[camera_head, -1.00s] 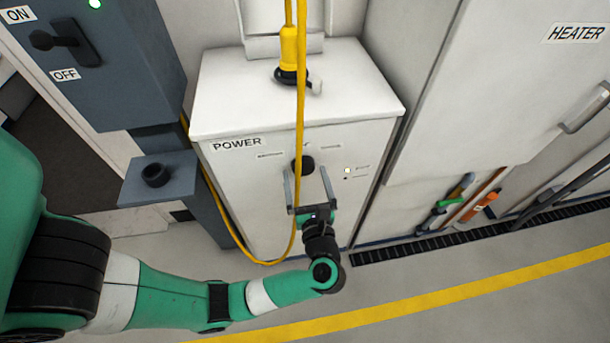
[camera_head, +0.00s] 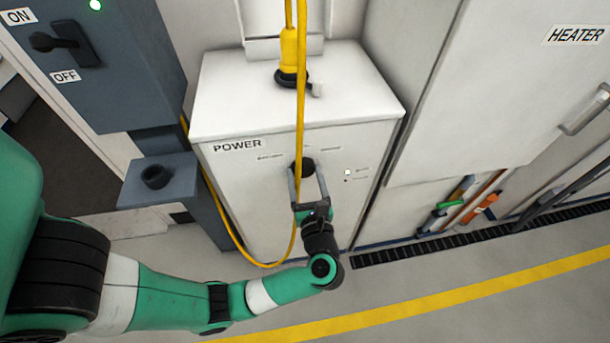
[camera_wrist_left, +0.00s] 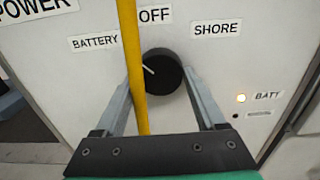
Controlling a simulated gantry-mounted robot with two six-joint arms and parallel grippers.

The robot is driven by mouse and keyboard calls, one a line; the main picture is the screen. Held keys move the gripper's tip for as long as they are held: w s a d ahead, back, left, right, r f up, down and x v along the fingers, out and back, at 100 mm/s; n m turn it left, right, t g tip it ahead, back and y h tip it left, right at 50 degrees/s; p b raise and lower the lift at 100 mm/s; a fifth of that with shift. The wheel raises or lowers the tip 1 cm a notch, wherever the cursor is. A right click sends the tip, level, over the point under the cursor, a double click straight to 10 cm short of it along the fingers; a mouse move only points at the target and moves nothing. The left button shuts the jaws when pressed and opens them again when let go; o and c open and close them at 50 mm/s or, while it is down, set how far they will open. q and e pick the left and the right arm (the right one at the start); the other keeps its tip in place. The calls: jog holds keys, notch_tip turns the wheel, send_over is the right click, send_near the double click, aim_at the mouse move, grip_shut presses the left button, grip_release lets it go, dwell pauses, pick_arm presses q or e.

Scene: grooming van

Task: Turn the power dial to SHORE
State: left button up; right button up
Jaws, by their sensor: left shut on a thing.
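The black round power dial (camera_head: 302,168) is on the front of the white power box (camera_head: 225,180). In the left wrist view the dial (camera_wrist_left: 165,72) has a white mark pointing up and left, toward the BATTERY label (camera_wrist_left: 95,42). The OFF label (camera_wrist_left: 155,15) is above it and the SHORE label (camera_wrist_left: 215,28) is up and right. My left gripper (camera_head: 306,178) is shut on the dial, one finger on each side. The yellow cable hides part of the dial's left side and the left finger. My right gripper is not in view.
The yellow cable (camera_head: 300,110) hangs in front of the box, close to the gripper. A grey switch box (camera_head: 125,70) stands left, and a HEATER cabinet (camera_head: 500,100) right. The floor in front is clear.

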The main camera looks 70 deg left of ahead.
pick_arm(q)
jog(key=m+p, duration=0.3)
jog(key=shift+r+m, duration=0.25)
jog(key=shift+m, duration=0.05)
jog(key=m+p, duration=0.4)
jog(key=m, duration=0.1)
jog(key=shift+s+m+p, duration=0.1)
jog(key=shift+m+p, duration=0.2)
jog(key=shift+p, duration=0.1)
jog(key=m+p, duration=0.3)
jog(key=m, duration=0.2)
jog(key=shift+p, duration=0.4)
jog(key=shift+m+p, duration=0.95)
jog(key=shift+m, duration=0.95)
jog(key=shift+f, duration=0.1)
jog(key=o, duration=1.3)
